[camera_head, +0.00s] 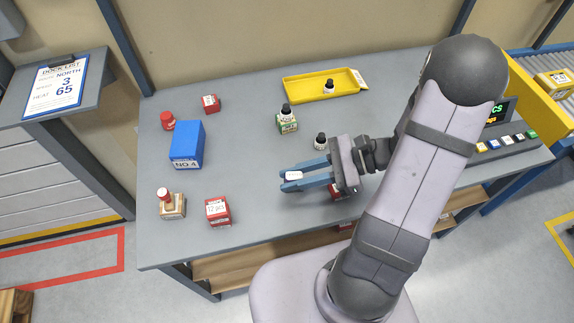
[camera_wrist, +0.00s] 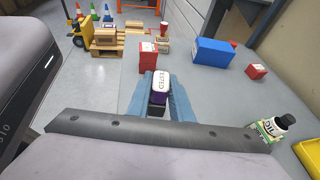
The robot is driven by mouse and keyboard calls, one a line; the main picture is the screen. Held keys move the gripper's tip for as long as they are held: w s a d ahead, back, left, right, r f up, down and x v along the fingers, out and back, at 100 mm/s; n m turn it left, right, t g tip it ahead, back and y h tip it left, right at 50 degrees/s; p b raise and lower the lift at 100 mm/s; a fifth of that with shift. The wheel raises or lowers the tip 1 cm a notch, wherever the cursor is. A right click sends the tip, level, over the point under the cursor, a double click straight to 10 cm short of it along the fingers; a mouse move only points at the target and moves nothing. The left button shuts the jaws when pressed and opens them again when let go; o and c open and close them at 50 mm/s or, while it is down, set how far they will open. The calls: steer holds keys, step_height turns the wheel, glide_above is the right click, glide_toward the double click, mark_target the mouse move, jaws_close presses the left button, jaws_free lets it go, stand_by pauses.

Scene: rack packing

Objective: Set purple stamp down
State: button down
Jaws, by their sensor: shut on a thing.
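The purple stamp (camera_wrist: 158,98) is held between the blue fingers of my gripper (camera_wrist: 160,104) in the wrist view. Its white lettered top faces the camera. In the head view only the stamp's white top (camera_head: 293,176) shows clearly between the fingertips of my gripper (camera_head: 287,181). The gripper is shut on it over the front middle of the grey table (camera_head: 250,235). The stamp's underside is hidden, so I cannot tell whether it touches the table.
A red box (camera_head: 218,211) and a red-knobbed stamp on a wooden block (camera_head: 173,206) stand to the left. A blue box (camera_head: 187,145) is behind them. A green-labelled bottle (camera_head: 287,121), a small bottle (camera_head: 320,142) and a yellow tray (camera_head: 298,86) are farther back.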

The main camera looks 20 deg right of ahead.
steer(key=shift+n+g, duration=0.6)
steer(key=shift+g, duration=0.1)
steer(key=f+b, duration=0.1)
steer(key=w+f+b, duration=0.1)
steer(key=f+b, duration=0.1)
steer(key=w+a+f+b, duration=0.1)
steer(key=b, duration=0.1)
steer(key=shift+a+f, duration=0.1)
steer(key=shift+f, duration=0.15)
steer(key=w+b, duration=0.2)
steer(key=w, duration=0.2)
steer(key=shift+w+b, duration=0.35)
steer(key=w+d+r+m+t, duration=0.2)
steer(key=w+r+m+t, duration=0.15)
steer(key=w+r, duration=0.35)
steer(key=shift+t+h, duration=0.25)
steer(key=shift+h, duration=0.25)
steer(key=shift+w+f, duration=0.15)
steer(key=shift+f, duration=5.15)
steer(key=shift+f, duration=0.15)
steer(key=c, duration=1.6)
jaws_free()
